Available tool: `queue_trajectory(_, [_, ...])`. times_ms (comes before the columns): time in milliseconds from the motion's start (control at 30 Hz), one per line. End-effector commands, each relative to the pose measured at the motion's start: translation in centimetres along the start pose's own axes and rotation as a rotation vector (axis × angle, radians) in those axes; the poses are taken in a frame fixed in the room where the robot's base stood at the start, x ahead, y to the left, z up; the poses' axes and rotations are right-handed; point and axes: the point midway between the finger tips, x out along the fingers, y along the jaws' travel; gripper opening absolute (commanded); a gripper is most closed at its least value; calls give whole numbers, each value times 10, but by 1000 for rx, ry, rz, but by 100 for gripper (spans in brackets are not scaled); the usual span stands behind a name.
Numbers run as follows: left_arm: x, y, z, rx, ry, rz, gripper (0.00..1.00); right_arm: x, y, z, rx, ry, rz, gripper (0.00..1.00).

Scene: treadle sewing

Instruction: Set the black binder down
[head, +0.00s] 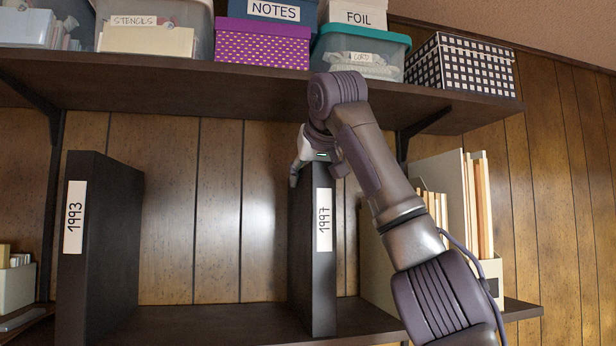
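The black binder (325,275) labelled 1997 stands upright on the lower shelf, spine toward me; I cannot tell whether its base rests fully on the board. My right gripper (314,163) is at its top edge, with a finger on the left side and another part showing on the right, and looks shut on it. My arm hides part of the gripper. A second black binder (115,235), labelled 1993, stands upright further left. My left gripper is not in view.
The lower shelf (215,322) is bare between the two binders. A cream file holder (378,262) with folders stands close on the right, partly behind my arm. The upper shelf (200,85) overhangs, carrying several boxes. Another file box (17,287) sits at far left.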

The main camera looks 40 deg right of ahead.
Motion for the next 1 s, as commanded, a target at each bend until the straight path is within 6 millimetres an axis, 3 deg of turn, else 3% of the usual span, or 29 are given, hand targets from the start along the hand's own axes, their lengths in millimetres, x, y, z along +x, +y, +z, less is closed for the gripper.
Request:
queue_trajectory(233, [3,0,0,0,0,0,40,0,0,1,0,5,-2,0])
queue_trajectory(267, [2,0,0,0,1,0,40,0,0,1,0,0,-1,48])
queue_trajectory(400, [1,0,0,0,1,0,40,0,0,1,0,0,0,68])
queue_trajectory(767, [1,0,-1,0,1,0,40,-3,0,0,0,1,-1,68])
queue_trajectory(1000, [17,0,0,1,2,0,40,-43,-2,2,-1,4,-4,68])
